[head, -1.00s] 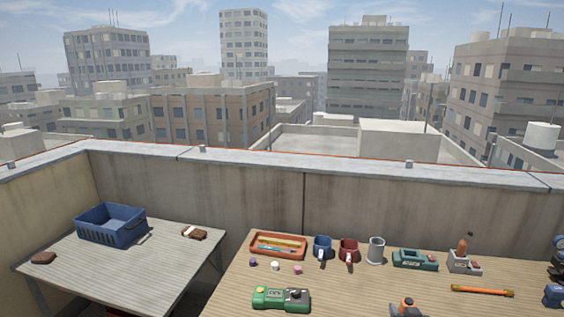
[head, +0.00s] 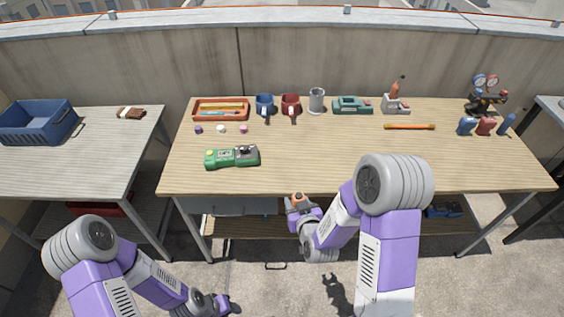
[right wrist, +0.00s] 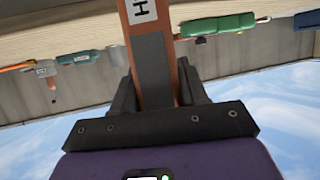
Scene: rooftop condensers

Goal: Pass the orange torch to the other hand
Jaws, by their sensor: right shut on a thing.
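The orange torch (head: 298,200) is in my right gripper (head: 297,207), just off the table's front edge in the head view. In the right wrist view the torch (right wrist: 150,60) runs up between the two dark fingers of the gripper (right wrist: 157,92), orange with a dark grey strip and a white label marked H. My right gripper is shut on it. My left gripper (head: 232,307) is low at the bottom of the head view, apart from the torch and to its left. Its fingers are small and dark there, and I cannot tell their opening.
The wooden table (head: 300,177) holds a green meter (head: 231,157), a pen tray (head: 220,117), mugs, a teal device (head: 352,105) and an orange rod (head: 409,127). Its front right part is clear. A blue crate (head: 38,128) stands on the left table.

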